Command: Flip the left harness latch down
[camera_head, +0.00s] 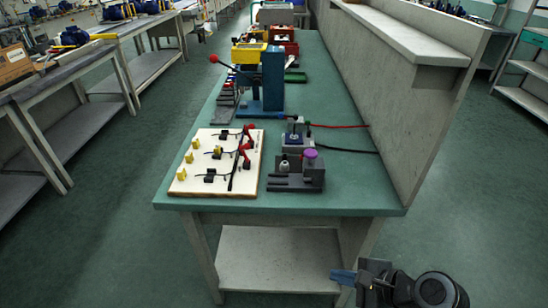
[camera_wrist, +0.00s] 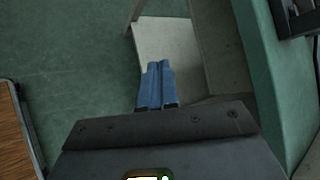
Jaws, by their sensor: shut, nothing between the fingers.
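The pale harness board (camera_head: 218,190) lies on the near left end of the green bench. It carries black wires, black clips and yellow blocks. Red latch parts (camera_head: 248,130) stand up along its right side; they are small, and I cannot tell which is the left latch or its exact angle. My gripper (camera_head: 343,277) is low in front of the bench's near right end, well apart from the board. Its blue fingers are together and empty in the wrist view (camera_wrist: 158,82). The board and latches do not show in the wrist view.
The bench top (camera_head: 340,190) is bare at its near right corner. A dark fixture with a purple knob (camera_head: 310,153) stands right of the board. A blue press (camera_head: 273,80) stands behind. A grey partition (camera_head: 400,90) runs along the right. A shelf (camera_head: 275,260) is below.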

